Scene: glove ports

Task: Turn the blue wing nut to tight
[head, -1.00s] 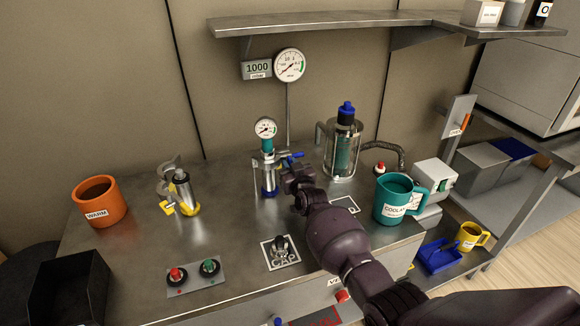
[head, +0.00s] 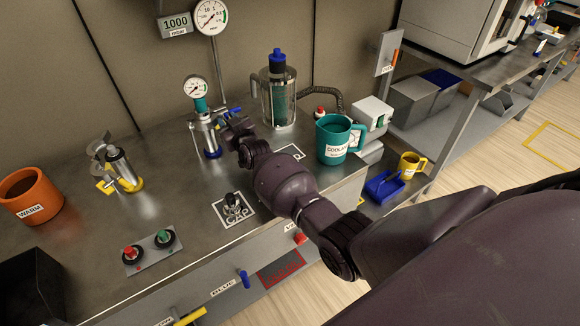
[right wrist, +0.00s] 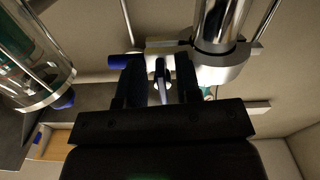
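The blue wing nut (head: 234,111) is on the side of the small metal vessel (head: 206,137) with a gauge on top, mid-left in the head view. Its blue part (right wrist: 122,61) also shows in the right wrist view, just left of the fingers. My right gripper (head: 231,126) is at the nut, hiding part of it. In the right wrist view its two dark fingers (right wrist: 161,72) stand apart, with a thin grey-blue piece between them and gaps visible at its sides. Whether a finger touches the nut is unclear. My left gripper is out of view.
A glass vessel (head: 288,98) with a blue cap and a teal COOLANT mug (head: 333,145) stand right of the gripper. A yellow-based clamp fitting (head: 122,171) and an orange WARM cup (head: 33,194) stand left. A CAP square (head: 245,219) and button panel (head: 148,254) are in front.

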